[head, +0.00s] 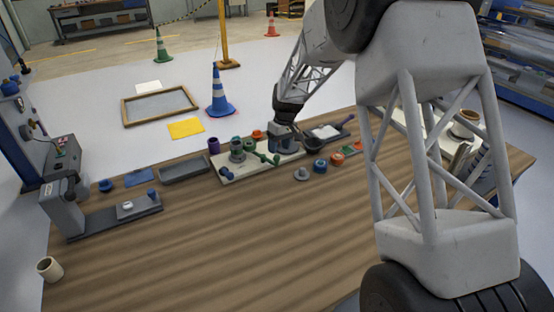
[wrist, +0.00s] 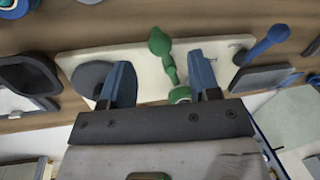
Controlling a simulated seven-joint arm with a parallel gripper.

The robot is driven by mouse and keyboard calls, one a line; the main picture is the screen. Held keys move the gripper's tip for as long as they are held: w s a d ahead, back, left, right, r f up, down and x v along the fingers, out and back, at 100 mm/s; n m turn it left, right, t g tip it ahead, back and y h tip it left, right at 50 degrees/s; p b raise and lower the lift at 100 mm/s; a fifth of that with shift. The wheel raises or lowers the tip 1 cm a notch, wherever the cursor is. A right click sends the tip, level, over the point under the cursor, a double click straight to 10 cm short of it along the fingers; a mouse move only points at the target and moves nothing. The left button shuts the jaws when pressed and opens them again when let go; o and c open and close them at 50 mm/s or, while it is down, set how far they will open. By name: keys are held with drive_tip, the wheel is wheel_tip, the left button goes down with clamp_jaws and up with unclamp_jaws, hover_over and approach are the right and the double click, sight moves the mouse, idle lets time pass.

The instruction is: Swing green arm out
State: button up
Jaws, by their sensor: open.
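The green arm (wrist: 165,58) has a round knob at its upper end and a jointed stem in the wrist view. It lies over a cream board (wrist: 82,58), with its lower end partly hidden by my gripper. My gripper (wrist: 159,58) is open, and its two blue fingers appear on either side of the green stem, with gaps visible. I cannot tell their height above it. In the head view, the green arm (head: 262,157) extends across the cream board (head: 232,178), left of my gripper (head: 285,138).
A grey disc (wrist: 92,78) sits beside the left finger. A blue-handled tool (wrist: 264,43) is at the right. In the head view, dark and orange small parts stand right of the board, and a grey tray (head: 185,169) lies left.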

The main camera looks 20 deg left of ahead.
sight(277, 158)
drive_tip(key=shift+s+a+f, duration=0.1)
drive_tip(key=shift+s+f, duration=0.05)
drive_tip(key=shift+f, duration=0.75)
drive_tip(key=shift+s+a+f, duration=0.1)
drive_tip(key=shift+s+f, duration=0.05)
drive_tip(key=shift+f, duration=0.8)
drive_tip(key=shift+s+a+f, duration=0.1)
drive_tip(key=shift+s+f, duration=0.05)
drive_tip(key=shift+f, duration=0.75)
drive_tip(key=shift+c, duration=0.4)
clamp_jaws()
